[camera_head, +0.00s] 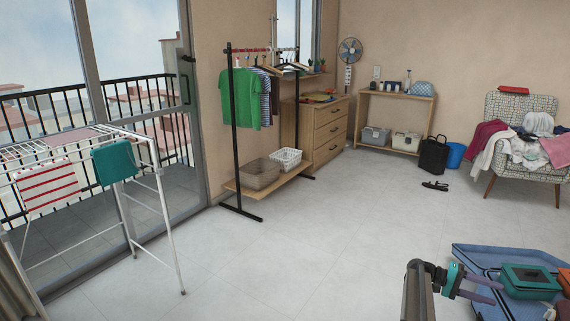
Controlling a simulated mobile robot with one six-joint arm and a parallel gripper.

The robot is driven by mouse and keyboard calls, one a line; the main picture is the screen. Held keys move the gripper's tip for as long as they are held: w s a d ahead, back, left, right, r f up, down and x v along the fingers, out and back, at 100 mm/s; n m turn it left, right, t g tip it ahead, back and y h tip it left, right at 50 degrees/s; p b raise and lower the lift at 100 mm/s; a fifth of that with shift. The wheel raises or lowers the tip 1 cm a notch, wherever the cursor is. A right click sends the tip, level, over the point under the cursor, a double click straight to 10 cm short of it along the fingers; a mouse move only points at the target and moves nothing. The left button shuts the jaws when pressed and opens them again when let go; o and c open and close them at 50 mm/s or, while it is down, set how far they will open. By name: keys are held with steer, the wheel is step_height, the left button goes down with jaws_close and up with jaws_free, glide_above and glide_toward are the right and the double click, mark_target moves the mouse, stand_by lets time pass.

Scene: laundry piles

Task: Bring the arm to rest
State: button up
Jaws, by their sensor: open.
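My gripper (494,291) is at the lower right of the head view, on the end of my arm. It has a teal body and two purple fingers pointing right, which stand apart with nothing seen between them. The fingers are over or beside a blue open case or tray (478,254) on the floor; I cannot tell the height between them. A teal box (531,278) lies in that case, just right of the fingertips. The lower part of my arm is cut off by the bottom edge.
A drying rack (163,220) with towels stands at the left. A clothes rail (234,130) and dresser (325,132) line the wall. A patterned armchair (500,105) holds piled laundry at the right. Black sandals (435,186) lie on the floor. The middle floor is clear.

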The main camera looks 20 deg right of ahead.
steer(key=w+a+f+n+t+h+p, duration=0.1)
steer(key=w+a+f+n+t+p, duration=0.15)
steer(key=w+a, duration=0.45)
steer(key=w+a+f+n+t+h+p, duration=0.1)
steer(key=w+a+f+n+p, duration=0.15)
steer(key=a, duration=0.95)
steer(key=s+a+f+n+t+y+p, duration=0.1)
steer(key=s+a+f+n+t+p, duration=0.2)
steer(key=a, duration=0.7)
steer(key=s+a+f+y+p, duration=0.1)
steer(key=a+f+p, duration=0.3)
steer(key=a, duration=0.6)
steer(key=s+a+f+y+p, duration=0.1)
steer(key=s+a+y, duration=0.3)
steer(key=a, duration=0.6)
steer(key=s+a+f+n+t+y+p, duration=0.1)
steer(key=s+a+f+y, duration=0.2)
steer(key=s+a, duration=0.5)
steer(key=s+a+f+y+p, duration=0.1)
steer(key=s+a+y, duration=0.3)
steer(key=a, duration=1)
steer(key=s+f, duration=0.1)
steer(key=s, duration=0.2)
steer(key=shift+n+t+y, duration=0.3)
steer(key=shift+t+y, duration=0.05)
steer(key=shift+y, duration=0.05)
steer(key=shift+s, duration=0.1)
